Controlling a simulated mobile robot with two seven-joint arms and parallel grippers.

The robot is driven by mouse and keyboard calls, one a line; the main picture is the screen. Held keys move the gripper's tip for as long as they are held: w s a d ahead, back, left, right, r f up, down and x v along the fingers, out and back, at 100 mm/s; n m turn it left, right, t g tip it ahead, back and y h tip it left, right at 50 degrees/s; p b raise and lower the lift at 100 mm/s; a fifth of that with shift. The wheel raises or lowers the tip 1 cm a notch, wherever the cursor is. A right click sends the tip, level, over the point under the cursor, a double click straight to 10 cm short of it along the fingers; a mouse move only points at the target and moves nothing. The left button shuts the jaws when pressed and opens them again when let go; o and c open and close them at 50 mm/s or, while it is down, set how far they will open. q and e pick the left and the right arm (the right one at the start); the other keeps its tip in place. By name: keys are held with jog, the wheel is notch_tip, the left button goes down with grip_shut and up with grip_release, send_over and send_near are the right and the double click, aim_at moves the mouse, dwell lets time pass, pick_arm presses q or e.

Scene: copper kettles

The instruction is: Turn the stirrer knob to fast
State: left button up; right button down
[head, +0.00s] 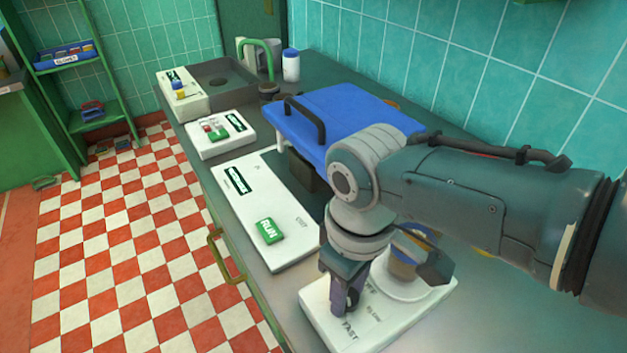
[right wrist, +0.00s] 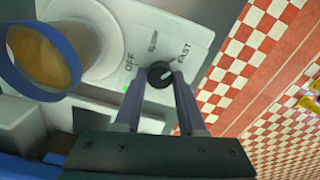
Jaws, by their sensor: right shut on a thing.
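The stirrer's white base (head: 385,322) stands at the counter's near end, with a beaker of amber liquid (head: 405,256) on its round plate. In the right wrist view the black stirrer knob (right wrist: 160,74) sits beside the labels OFF, SLOW and FAST. A light mark on it appears to point toward FAST. My right gripper (right wrist: 162,80) is shut on the knob, one finger on each side. In the head view my right gripper (head: 346,293) reaches down to the base and hides the knob. My left gripper is not in view.
A white panel with a green RUN button (head: 267,230) lies left of the stirrer. Behind are a blue lid with a black handle (head: 345,120), a smaller white panel (head: 218,140), a sink (head: 222,82) and a blue-capped jar (head: 291,66). The beaker's blue rim (right wrist: 75,60) is close to my gripper.

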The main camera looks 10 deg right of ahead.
jog(key=shift+c, duration=2.4)
grip_release()
notch_tip(320, 180, up, 10)
jog(key=p, duration=0.4)
